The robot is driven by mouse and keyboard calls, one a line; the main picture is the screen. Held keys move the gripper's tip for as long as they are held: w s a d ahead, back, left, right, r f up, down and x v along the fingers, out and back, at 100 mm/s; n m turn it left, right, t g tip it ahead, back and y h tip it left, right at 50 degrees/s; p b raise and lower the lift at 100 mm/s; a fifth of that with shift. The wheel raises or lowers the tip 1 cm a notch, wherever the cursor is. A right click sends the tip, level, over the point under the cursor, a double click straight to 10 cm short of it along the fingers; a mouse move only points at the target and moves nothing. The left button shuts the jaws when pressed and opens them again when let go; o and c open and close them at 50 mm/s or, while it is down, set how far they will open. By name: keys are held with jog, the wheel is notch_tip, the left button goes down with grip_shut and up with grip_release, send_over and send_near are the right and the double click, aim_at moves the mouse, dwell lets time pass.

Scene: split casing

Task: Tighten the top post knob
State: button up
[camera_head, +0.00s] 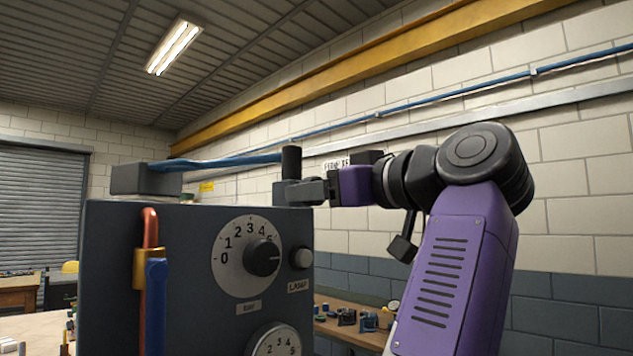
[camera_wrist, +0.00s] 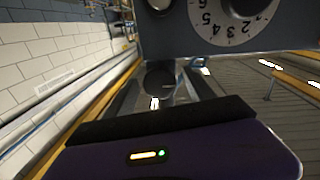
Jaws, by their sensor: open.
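The dark casing (camera_head: 180,250) fills the lower middle of the head view. The top post knob (camera_head: 291,162) is a black upright cylinder above the casing's top right corner. My gripper (camera_head: 293,193) is level, reaching in from the right at the knob's lower part, with its fingers in front of the post. In the wrist view a dark round end, probably the knob (camera_wrist: 159,79), sits between the two spread fingers of my gripper (camera_wrist: 162,92). The jaws are open. Whether either finger touches the knob cannot be told.
The casing's front has a numbered dial (camera_head: 262,258), a LAMP button (camera_head: 301,258) and a second dial (camera_head: 275,343).

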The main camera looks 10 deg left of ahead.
jog(key=shift+w+a, duration=0.3)
jog(key=shift+w, duration=0.05)
jog(key=c, duration=1.3)
jog(key=shift+c, duration=0.2)
